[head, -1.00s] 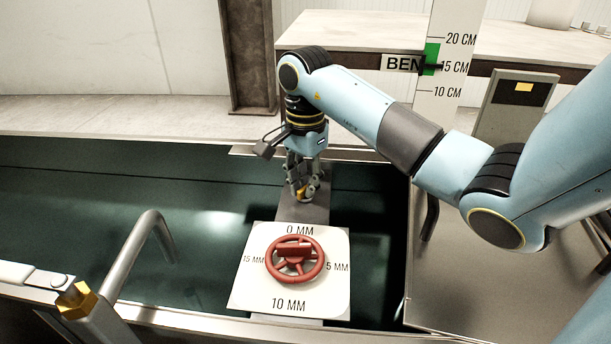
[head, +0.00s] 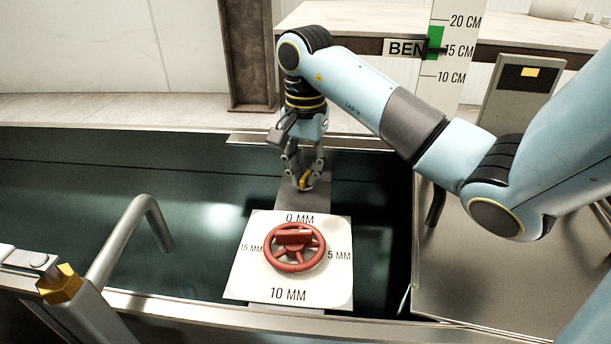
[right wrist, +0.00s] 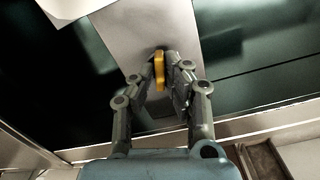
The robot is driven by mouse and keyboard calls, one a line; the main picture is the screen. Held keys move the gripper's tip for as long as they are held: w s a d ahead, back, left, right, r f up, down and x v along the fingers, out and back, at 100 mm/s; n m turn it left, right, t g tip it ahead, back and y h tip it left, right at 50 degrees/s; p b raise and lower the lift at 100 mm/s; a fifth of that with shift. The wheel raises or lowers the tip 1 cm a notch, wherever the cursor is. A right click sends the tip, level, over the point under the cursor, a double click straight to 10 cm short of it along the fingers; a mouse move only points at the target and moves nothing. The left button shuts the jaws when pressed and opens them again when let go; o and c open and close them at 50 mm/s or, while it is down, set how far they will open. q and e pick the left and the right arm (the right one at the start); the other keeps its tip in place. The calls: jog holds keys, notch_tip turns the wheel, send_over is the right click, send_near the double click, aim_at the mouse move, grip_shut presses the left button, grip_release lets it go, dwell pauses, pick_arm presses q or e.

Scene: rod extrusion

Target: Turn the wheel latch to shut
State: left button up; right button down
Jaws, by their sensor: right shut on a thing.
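A red spoked wheel (head: 295,247) with a raised bar lies on a white square plate (head: 245,285) marked 0, 5, 10 and 15 MM in the head view. Behind it, my right gripper (head: 304,184) points down over a grey metal strip (head: 288,193). It is shut on a small yellow latch piece (head: 303,180). In the right wrist view, the yellow latch piece (right wrist: 159,70) stands between the two fingers of the gripper (right wrist: 165,62). The fingers partly hide it. My right gripper is away from the red wheel. My left gripper is not in view.
A bent metal handle (head: 128,235) rises at the left, near a gold hexagonal nut (head: 60,284). A dark green trough (head: 110,190) lies around the strip. A scale post (head: 448,85) with a green marker and a grey box (head: 515,100) stand at the back right.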

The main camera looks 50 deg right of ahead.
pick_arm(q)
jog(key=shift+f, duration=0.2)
pick_arm(e)
jog(key=shift+f, duration=0.1)
jog(key=shift+n+b, duration=0.8)
jog(key=shift+b, duration=0.05)
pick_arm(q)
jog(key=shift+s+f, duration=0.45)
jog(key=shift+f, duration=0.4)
pick_arm(e)
jog(key=shift+n, duration=0.3)
jog(key=shift+s+a+n+b, duration=0.15)
jog(key=shift+n+b, duration=0.15)
jog(key=shift+b, duration=0.35)
jog(key=c, duration=1.7)
grip_release()
jog(key=shift+a+r, duration=0.1)
jog(key=shift+r, duration=0.1)
jog(key=o, duration=0.4)
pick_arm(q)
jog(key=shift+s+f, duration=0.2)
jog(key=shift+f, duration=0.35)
pick_arm(e)
jog(key=shift+s+f, duration=0.1)
